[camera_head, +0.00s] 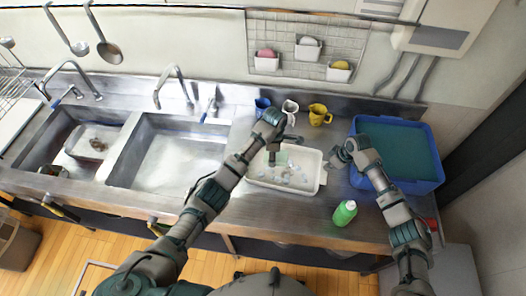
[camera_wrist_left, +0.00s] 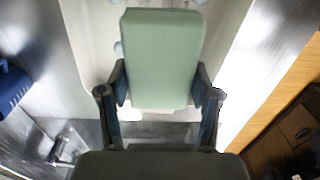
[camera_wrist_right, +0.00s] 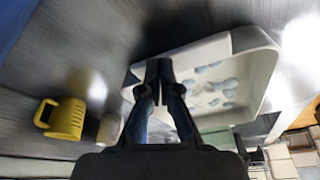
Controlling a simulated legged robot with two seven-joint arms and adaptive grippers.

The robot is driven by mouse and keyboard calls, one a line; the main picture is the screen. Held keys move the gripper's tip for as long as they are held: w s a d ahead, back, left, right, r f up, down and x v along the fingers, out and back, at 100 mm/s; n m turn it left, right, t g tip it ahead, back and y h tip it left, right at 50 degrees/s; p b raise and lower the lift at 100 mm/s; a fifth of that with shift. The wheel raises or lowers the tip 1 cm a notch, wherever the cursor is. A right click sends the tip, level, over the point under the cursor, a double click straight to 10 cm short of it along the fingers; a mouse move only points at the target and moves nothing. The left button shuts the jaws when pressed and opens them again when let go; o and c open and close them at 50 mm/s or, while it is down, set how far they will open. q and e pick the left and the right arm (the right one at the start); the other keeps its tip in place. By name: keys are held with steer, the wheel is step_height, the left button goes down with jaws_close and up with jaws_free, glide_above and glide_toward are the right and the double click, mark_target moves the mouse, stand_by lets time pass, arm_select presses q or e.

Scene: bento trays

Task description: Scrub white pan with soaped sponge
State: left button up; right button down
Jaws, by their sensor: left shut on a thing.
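The white pan (camera_head: 318,181) sits on the steel counter right of the sinks, with several pale foam blobs inside. It also shows in the right wrist view (camera_wrist_right: 255,68). My left gripper (camera_head: 273,150) is over the pan's far left part, shut on a pale green sponge (camera_wrist_left: 160,58). The sponge (camera_head: 281,158) is held over the pan floor; I cannot tell if it touches. My right gripper (camera_head: 340,155) is by the pan's right end. Its fingertips (camera_wrist_right: 158,70) meet, with nothing seen between them. I cannot tell if they touch the rim.
A blue tub (camera_head: 436,186) is to the right. Yellow (camera_head: 319,115), white (camera_head: 290,108) and blue (camera_head: 262,104) mugs stand behind the pan. Two sinks (camera_head: 180,160) are at the left.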

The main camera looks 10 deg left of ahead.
mark_target(272, 169)
arm_select(q)
steer(key=shift+f, duration=2.9)
steer(key=shift+f, duration=0.95)
steer(key=shift+s+d+r, duration=0.1)
steer(key=shift+d, duration=1.8)
steer(key=shift+a+f, duration=0.2)
steer(key=shift+a, duration=0.8)
steer(key=shift+a+f, duration=0.2)
steer(key=shift+a, duration=0.8)
arm_select(e)
steer(key=shift+s, duration=0.1)
arm_select(q)
steer(key=shift+w+r, duration=0.1)
steer(key=shift+w, duration=0.45)
steer(key=shift+c, duration=0.8)
steer(key=shift+w+d, duration=0.1)
steer(key=shift+w, duration=0.65)
arm_select(e)
steer(key=shift+a, duration=0.1)
arm_select(q)
steer(key=shift+w+a+r, duration=0.1)
steer(key=shift+a+r, duration=0.05)
steer(key=shift+a, duration=0.8)
steer(key=shift+w+a+r, duration=0.1)
steer(key=shift+a, duration=0.8)
